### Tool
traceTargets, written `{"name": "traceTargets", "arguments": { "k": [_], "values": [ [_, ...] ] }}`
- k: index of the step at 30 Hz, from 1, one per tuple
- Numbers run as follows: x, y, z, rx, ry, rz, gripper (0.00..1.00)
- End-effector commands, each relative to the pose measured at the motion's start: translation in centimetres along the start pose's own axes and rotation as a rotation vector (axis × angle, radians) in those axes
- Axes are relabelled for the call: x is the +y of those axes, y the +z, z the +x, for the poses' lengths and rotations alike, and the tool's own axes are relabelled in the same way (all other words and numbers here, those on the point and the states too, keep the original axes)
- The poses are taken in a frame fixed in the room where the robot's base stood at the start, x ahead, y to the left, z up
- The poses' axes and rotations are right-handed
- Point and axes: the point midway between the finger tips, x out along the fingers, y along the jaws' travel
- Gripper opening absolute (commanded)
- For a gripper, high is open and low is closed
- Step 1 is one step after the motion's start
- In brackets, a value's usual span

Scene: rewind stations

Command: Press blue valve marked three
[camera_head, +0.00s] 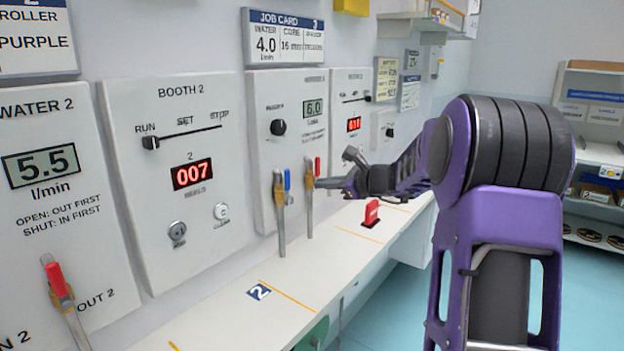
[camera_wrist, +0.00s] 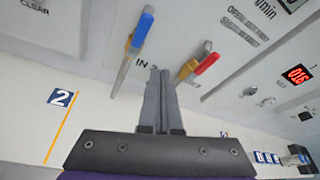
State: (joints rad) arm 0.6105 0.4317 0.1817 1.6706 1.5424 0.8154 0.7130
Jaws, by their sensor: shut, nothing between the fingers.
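The blue valve handle (camera_head: 287,180) sits upright on a brass fitting and grey pipe on the third panel, left of a red valve handle (camera_head: 317,167). In the wrist view the blue handle (camera_wrist: 143,27) is at upper centre, the red one (camera_wrist: 207,64) to its right. An "IN" label shows below the blue valve; I cannot read its number. My gripper (camera_head: 322,183) is beside the red valve in the head view. In the wrist view its fingers (camera_wrist: 160,74) are together, empty, pointing between the two valves and apart from the blue handle.
A white bench (camera_head: 215,325) runs below the panels, with a number 2 label and a red block (camera_head: 371,212) on it. The Booth 2 panel (camera_head: 180,180) and another red valve (camera_head: 56,280) are to the left. A shelf (camera_head: 597,150) stands at right.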

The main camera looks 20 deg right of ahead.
Motion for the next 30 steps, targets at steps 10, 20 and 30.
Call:
{"name": "traceTargets", "arguments": {
  "k": [10,20,30],
  "values": [
    [0.7,-0.4,-2.3,-0.001,-0.001,0.0,0.0],
    [0.7,-0.5,-2.3,0.0,-0.001,0.0,0.0],
    [2.4,1.2,-2.2,0.138,0.123,-0.277,0.0]
  ]
}}
